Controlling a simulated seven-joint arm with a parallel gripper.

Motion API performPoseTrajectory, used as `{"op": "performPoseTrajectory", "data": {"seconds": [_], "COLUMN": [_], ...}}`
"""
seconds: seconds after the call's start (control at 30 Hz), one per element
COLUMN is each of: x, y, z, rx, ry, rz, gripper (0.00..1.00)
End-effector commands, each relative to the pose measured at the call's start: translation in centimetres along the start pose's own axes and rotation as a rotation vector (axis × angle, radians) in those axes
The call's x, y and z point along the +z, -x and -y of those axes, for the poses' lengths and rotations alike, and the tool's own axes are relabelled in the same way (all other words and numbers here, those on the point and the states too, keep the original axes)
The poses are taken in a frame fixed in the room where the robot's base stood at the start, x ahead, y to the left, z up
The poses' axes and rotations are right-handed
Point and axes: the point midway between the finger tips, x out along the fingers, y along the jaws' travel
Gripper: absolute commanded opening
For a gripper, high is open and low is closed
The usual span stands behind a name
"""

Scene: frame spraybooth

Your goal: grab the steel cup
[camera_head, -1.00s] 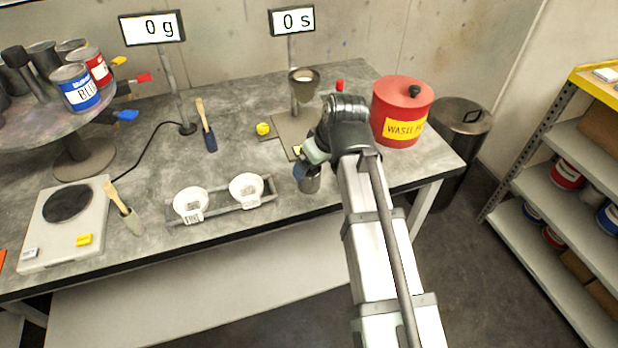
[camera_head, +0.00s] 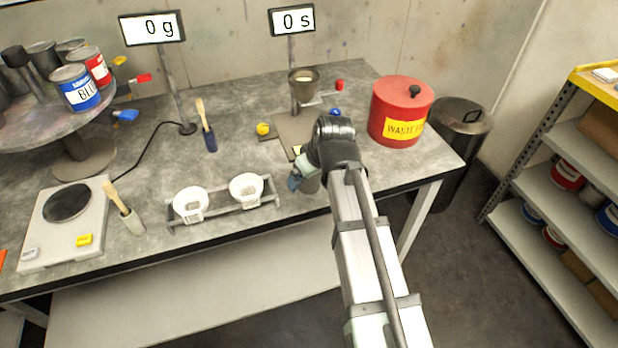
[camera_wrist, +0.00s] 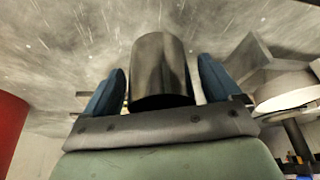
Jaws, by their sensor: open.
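The steel cup (camera_wrist: 161,62) is a plain dark grey metal cylinder. In the wrist view it lies between the two blue fingers of my gripper (camera_wrist: 161,80), with a narrow gap visible on each side. In the head view the cup (camera_head: 312,185) stands near the front edge of the bench, mostly hidden behind my wrist. My gripper (camera_head: 297,179) also shows there, low at the cup, with its fingers open. Whether a finger touches the cup cannot be told.
A rack with two white cups (camera_head: 246,187) stands close left of my gripper. A stand with a grey cup (camera_head: 303,83) is behind it. The red waste can (camera_head: 398,112) is to the right. The bench's front edge is near.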

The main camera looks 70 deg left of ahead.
Motion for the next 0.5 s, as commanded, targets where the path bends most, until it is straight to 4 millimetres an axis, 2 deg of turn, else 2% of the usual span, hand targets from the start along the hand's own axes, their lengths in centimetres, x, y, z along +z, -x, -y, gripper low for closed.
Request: {"op": "performPoseTrajectory", "data": {"seconds": [0.07,0.5], "x": [0.01,0.02], "y": [0.01,0.03], "z": [0.00,0.00], "rx": [0.000,0.000], "ry": [0.000,0.000], "rz": [0.000,0.000], "gripper": [0.88,0.46]}}
